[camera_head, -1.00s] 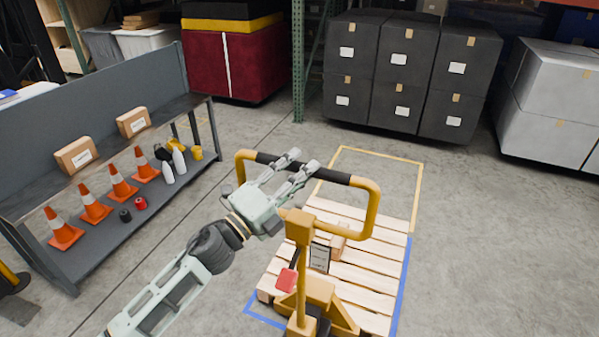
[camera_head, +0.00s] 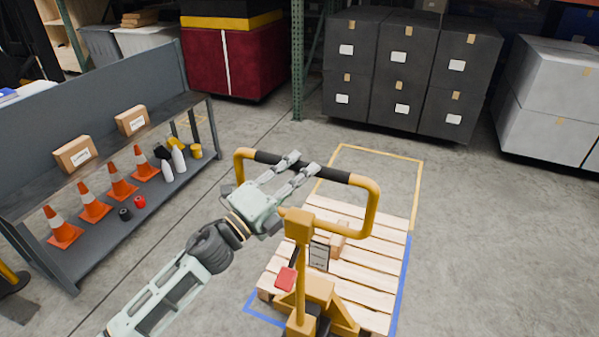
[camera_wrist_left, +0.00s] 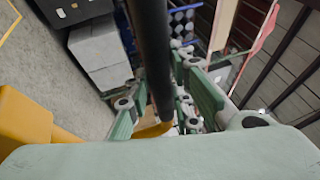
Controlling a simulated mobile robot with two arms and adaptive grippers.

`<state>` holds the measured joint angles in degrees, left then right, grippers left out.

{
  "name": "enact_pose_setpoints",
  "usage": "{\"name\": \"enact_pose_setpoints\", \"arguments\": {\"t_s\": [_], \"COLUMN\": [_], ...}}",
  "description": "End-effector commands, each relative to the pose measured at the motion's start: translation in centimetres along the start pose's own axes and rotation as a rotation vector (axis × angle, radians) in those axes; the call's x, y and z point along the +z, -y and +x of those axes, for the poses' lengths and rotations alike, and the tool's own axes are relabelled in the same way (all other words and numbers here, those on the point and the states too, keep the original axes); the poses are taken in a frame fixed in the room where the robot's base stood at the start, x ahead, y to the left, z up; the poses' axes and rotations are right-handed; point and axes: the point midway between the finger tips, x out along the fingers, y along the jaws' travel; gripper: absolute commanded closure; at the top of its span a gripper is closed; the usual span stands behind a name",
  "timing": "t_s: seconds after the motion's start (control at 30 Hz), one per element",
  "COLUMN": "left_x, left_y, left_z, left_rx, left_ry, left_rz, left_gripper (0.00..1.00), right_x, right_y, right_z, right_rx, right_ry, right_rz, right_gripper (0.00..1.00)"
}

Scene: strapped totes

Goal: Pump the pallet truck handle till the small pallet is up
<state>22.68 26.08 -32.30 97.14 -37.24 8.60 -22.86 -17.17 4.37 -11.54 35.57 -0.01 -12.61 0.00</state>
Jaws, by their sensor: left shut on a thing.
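The yellow pallet truck handle (camera_head: 366,208) is a loop with a black grip bar (camera_head: 334,175) across its top. My left gripper (camera_head: 302,165) is shut on the black grip bar near its middle. In the left wrist view the bar (camera_wrist_left: 150,50) runs between the fingers (camera_wrist_left: 165,100). The yellow handle post (camera_head: 301,255) goes down to the truck, with a red part (camera_head: 286,279) beside it. The small wooden pallet (camera_head: 378,272) sits low behind the post. Whether it is clear of the floor cannot be told. My right gripper is not in view.
A shelf bench (camera_head: 190,104) with orange cones, bottles and boxes stands at left. Blue tape (camera_head: 403,290) edges the pallet, and an empty yellow floor outline (camera_head: 384,156) lies behind it. Black strapped totes (camera_head: 398,118) and grey ones (camera_head: 550,130) stand at the back. Floor at right is clear.

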Motion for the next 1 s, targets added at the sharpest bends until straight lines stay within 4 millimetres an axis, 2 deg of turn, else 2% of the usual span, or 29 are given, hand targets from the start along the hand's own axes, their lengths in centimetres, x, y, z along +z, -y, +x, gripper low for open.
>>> {"name": "enact_pose_setpoints", "arguments": {"t_s": [0.03, 0.67, 0.87, 1.0], "left_x": [0.2, -0.4, -1.2, -2.3], "left_y": [1.0, 1.3, 1.4, 1.4], "left_z": [0.2, -1.3, -3.3, -5.9], "left_rx": [-0.017, -0.037, -0.060, -0.090], "left_ry": [0.001, 0.000, -0.001, 0.000], "left_rz": [0.008, 0.019, 0.029, 0.040], "left_gripper": [1.00, 1.00, 1.00, 1.00], "right_x": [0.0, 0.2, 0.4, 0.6], "right_y": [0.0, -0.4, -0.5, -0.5], "right_z": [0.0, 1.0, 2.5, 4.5], "right_rx": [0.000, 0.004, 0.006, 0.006], "right_ry": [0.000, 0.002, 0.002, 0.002], "right_rz": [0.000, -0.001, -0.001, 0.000], "right_gripper": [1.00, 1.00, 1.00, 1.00]}}
